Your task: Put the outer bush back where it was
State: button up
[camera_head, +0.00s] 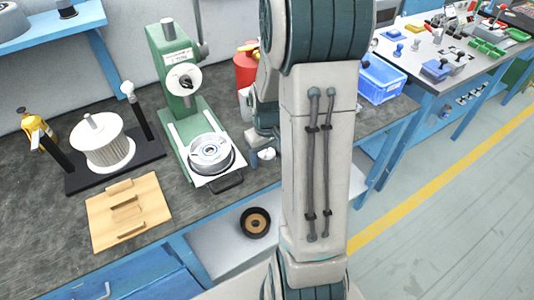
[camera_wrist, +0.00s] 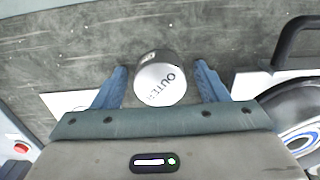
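The outer bush (camera_wrist: 157,83) is a short silver cylinder whose top face is marked "OUTER". It stands upright on the dark bench top in the wrist view, and its small pale top (camera_head: 267,154) shows beside my arm in the head view. My gripper (camera_wrist: 158,85) is open, with one blue finger on each side of the bush. Gaps show between both fingers and the bush. In the head view my gripper is mostly hidden behind my arm. A white patch (camera_wrist: 62,102) on the bench lies left of the bush, partly covered by a finger.
The green press (camera_head: 185,90) stands left of my gripper, with a round metal part (camera_head: 211,153) on its handled plate. Farther left are a wooden block (camera_head: 127,212) and a white finned rotor (camera_head: 102,145). A blue bin (camera_head: 381,80) is to the right.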

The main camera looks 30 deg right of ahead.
aim_at(267, 154)
jog(key=shift+r, duration=0.1)
notch_tip(267, 154, up, 11)
jog(key=p, duration=0.1)
jog(key=s+a+r+t, duration=0.1)
jog(key=s+a+r, duration=0.1)
jog(key=s+a, duration=0.4)
jog(key=s+a+r+t, duration=0.1)
jog(key=s+a+r, duration=0.2)
jog(key=s+a, duration=0.3)
jog(key=shift+r+m+t, duration=0.3)
jog(key=shift+r+t, duration=0.05)
jog(key=shift+t, duration=0.05)
jog(key=shift+r+p, duration=0.75)
